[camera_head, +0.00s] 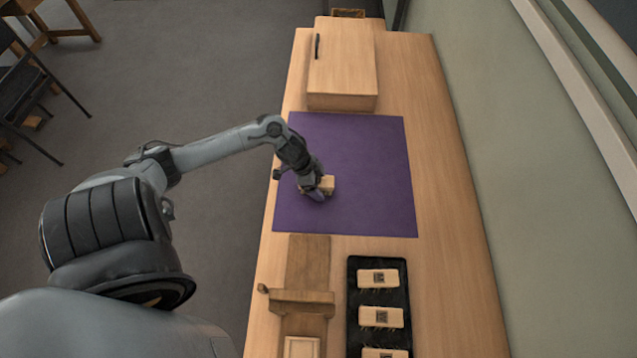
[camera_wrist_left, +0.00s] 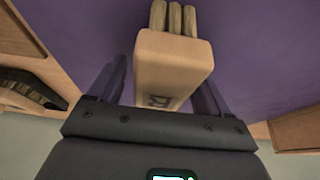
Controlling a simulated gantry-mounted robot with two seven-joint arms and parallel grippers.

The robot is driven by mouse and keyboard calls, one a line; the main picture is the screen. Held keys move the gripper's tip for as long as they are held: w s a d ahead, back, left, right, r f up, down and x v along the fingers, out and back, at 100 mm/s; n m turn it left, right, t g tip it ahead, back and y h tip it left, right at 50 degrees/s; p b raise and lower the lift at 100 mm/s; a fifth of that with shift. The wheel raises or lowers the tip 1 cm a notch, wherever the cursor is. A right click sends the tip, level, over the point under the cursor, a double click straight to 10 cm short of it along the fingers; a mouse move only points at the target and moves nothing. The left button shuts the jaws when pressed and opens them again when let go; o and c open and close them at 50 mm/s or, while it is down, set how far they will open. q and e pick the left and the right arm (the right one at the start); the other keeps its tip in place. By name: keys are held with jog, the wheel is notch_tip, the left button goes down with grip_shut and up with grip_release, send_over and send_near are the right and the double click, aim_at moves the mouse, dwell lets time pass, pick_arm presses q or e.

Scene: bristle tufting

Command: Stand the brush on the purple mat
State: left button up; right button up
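The brush is a pale wooden block (camera_head: 327,184) at my left gripper, over the left part of the purple mat (camera_head: 375,175). In the left wrist view the block (camera_wrist_left: 172,58) has several tan bristle tufts (camera_wrist_left: 174,18) at one end and a dark mark on its side. My left gripper (camera_head: 316,192) reaches down over the mat, its fingers on either side of the block. In the left wrist view these fingers (camera_wrist_left: 162,82) are apart, with narrow gaps showing beside the block. The head view does not clearly show whether the block touches the mat. My right gripper is out of view.
A wooden box (camera_head: 342,75) with a dark handle stands beyond the mat. Nearer are a wooden fixture (camera_head: 303,302) and a black tray (camera_head: 361,298) holding several marked blocks. The mat's right half and the table (camera_head: 450,220) right of it are clear.

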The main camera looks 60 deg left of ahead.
pick_arm(q)
jog(key=shift+s+r, duration=0.1)
jog(key=shift+r, duration=0.4)
jog(key=p+v, duration=0.3)
jog(key=v, duration=0.7)
jog(key=shift+a+r, duration=0.1)
jog(key=shift+r, duration=0.05)
jog(key=shift+s+r, duration=0.1)
jog(key=d+f+t+y, duration=0.2)
jog(key=d+t+y, duration=0.1)
jog(key=d, duration=1.1)
jog(key=s+d+r+n+g, duration=0.3)
jog(key=s+d, duration=0.4)
jog(key=d, duration=0.3)
notch_tip(320, 180, up, 2)
jog(key=shift+d+r+n+h, duration=0.15)
jog(key=shift+d+n+h, duration=0.25)
jog(key=shift+n, duration=0.2)
